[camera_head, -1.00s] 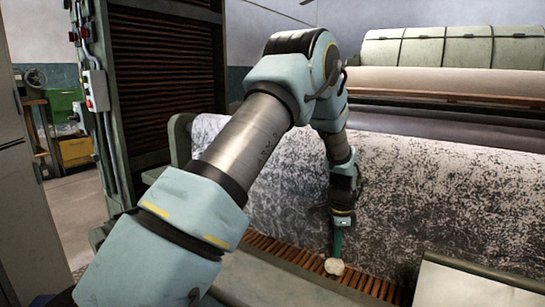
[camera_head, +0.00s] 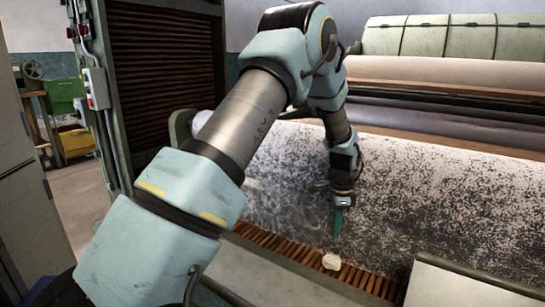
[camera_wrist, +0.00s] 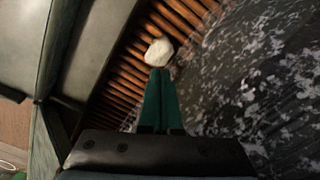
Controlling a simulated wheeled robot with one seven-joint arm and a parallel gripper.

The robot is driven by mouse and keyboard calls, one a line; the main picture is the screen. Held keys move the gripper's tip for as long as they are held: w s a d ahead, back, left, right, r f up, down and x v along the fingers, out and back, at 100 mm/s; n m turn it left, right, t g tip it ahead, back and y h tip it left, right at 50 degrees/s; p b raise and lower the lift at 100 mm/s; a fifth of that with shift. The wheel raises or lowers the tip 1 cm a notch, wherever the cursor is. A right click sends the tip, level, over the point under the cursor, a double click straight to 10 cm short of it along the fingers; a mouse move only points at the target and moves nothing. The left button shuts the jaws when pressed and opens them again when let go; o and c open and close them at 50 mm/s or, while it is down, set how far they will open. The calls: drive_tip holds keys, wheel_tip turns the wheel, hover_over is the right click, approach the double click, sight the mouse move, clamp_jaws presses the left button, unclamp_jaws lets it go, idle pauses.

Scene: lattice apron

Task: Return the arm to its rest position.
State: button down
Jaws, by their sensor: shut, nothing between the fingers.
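My arm reaches from the lower left over to the machine in the head view. My gripper (camera_head: 337,236) points down with its green fingers together and nothing between them. Its tip is apart from and above a whitish lump (camera_head: 331,262) on the wooden slat apron (camera_head: 287,253). In the wrist view, my closed fingers (camera_wrist: 159,75) point toward the same whitish lump (camera_wrist: 159,52), which lies on the brown slats (camera_wrist: 125,75).
A large speckled grey-white roll or sheet (camera_head: 420,190) stands close behind my gripper. A pale panel (camera_head: 460,285) is at the lower right. A slatted cabinet (camera_head: 165,80) with a switch box (camera_head: 96,88) is at the left. Open floor (camera_head: 85,185) shows farther left.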

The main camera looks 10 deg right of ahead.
drive_tip(key=a+r+n, duration=0.4)
drive_tip(key=a+n, duration=0.1)
drive_tip(key=a, duration=0.5)
drive_tip(key=a+r+n, duration=0.4)
drive_tip(key=a+r, duration=0.1)
drive_tip(key=a, duration=0.5)
drive_tip(key=s+a+r+n+t, duration=0.1)
drive_tip(key=s+a+r+n, duration=0.1)
drive_tip(key=s+a+n, duration=0.45)
drive_tip(key=s+a+r+n+t, duration=0.15)
drive_tip(key=s+a+n, duration=0.25)
drive_tip(key=a, duration=0.6)
drive_tip(key=w+p+v, duration=0.2)
drive_tip(key=p+v, duration=0.8)
drive_tip(key=w+r+p+v, duration=0.1)
drive_tip(key=w+p+v, duration=0.1)
drive_tip(key=p+v, duration=0.8)
drive_tip(key=shift+g, duration=0.45)
drive_tip(key=c, duration=1.6)
unclamp_jaws()
drive_tip(key=shift+f, duration=0.1)
